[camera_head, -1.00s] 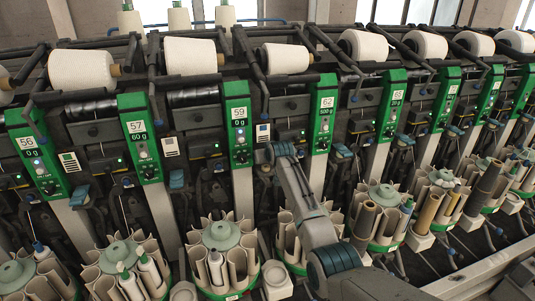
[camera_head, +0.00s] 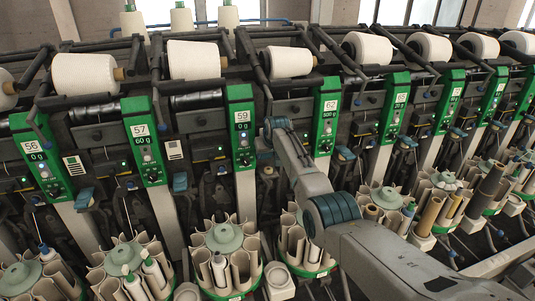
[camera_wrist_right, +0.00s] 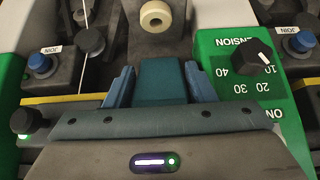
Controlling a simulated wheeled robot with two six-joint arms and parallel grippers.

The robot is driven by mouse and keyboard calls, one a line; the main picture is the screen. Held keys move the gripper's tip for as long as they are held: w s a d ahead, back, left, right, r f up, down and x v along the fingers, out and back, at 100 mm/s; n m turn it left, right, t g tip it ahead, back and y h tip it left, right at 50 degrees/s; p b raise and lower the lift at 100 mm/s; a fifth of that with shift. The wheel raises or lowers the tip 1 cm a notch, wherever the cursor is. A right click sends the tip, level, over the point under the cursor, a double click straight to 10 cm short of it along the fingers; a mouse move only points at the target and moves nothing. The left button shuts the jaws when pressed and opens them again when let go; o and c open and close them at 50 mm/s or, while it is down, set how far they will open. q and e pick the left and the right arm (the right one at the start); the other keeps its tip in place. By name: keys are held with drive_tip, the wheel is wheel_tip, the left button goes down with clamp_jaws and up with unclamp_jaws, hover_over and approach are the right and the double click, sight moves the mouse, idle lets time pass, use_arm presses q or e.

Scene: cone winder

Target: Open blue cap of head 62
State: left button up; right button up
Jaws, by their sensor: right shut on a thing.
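Head 62's green panel (camera_head: 326,118) stands right of centre in the head view, with its number and a lit display at the top. My right arm reaches up from the lower right to the left side of this panel. My right gripper (camera_head: 268,139) is there, at the height of the panel's lower half. In the right wrist view its two blue fingers are shut on the sides of a dark teal-blue cap (camera_wrist_right: 161,82). The gripper hides this cap in the head view. My left gripper is not in view.
In the wrist view a green panel with a tension knob (camera_wrist_right: 251,56) is close on the right, and a blue join button (camera_wrist_right: 40,64) is on the left. Bobbin magazines (camera_head: 224,238) line the front below. Head 59's panel (camera_head: 241,130) is to the left.

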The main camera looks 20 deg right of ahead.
drive_tip(key=o, duration=1.1)
drive_tip(key=shift+c, duration=0.2)
drive_tip(key=shift+v, duration=0.85)
drive_tip(key=s+b, duration=0.4)
drive_tip(key=s, duration=0.8)
drive_tip(key=shift+s+d+r, duration=0.25)
drive_tip(key=shift+s+r, duration=0.05)
drive_tip(key=shift+r, duration=0.2)
